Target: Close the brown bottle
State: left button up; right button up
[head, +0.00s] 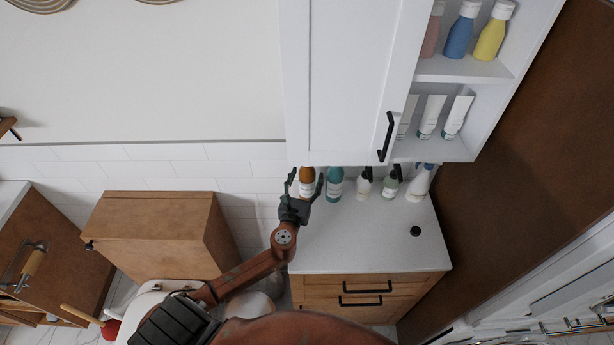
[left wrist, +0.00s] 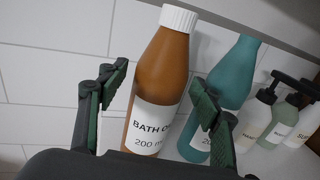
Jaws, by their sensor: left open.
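The brown bottle (head: 307,186) stands upright at the left back of the white counter, its top hidden by the wall cabinet in the head view. In the left wrist view the brown bottle (left wrist: 164,75) shows a white ribbed cap (left wrist: 179,18) on its neck and a white "BATH" label. I cannot tell whether the cap is tight. My left gripper (head: 305,188) is open, with one finger on each side of the bottle's body; both fingers also show in the left wrist view (left wrist: 156,108). I cannot tell whether they touch it. My right gripper is not in view.
A teal bottle (head: 335,184) stands close on the right, near my right-hand finger. Several pump and spray bottles (head: 390,187) continue the row. A small black round object (head: 415,231) lies on the otherwise clear counter front (head: 350,240). The wall cabinet (head: 350,80) overhangs the bottles.

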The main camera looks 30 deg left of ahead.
pick_arm(q)
jog(key=v, duration=1.1)
jog(key=shift+s+d, duration=0.1)
